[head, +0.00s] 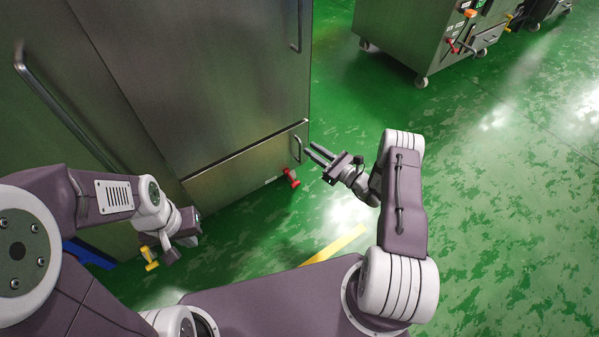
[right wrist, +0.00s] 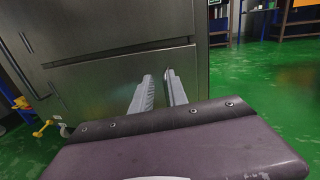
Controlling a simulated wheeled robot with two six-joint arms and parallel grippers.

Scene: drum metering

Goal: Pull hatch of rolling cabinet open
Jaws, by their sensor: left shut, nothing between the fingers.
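The grey metal cabinet (head: 200,70) fills the upper left of the head view. Its low hatch (head: 240,170) sits below a horizontal seam and looks closed, with a small bar handle (head: 297,148) near its right edge. My right gripper (head: 318,157) is open and empty, just right of this handle, its fingers pointing toward it; a small gap appears to separate them. Its spread fingers (right wrist: 160,90) show in the right wrist view before a grey panelled cabinet face (right wrist: 95,90). My left gripper (head: 172,252) is shut and empty, low beside the cabinet, partly hidden by its own wrist.
A red fitting (head: 291,178) sticks out below the hatch. A yellow fitting (head: 149,258) is close to my left gripper. A tall bar handle (head: 65,110) is on the left face. Another wheeled cabinet (head: 410,40) stands at the back. Green floor (head: 500,200) is clear at right.

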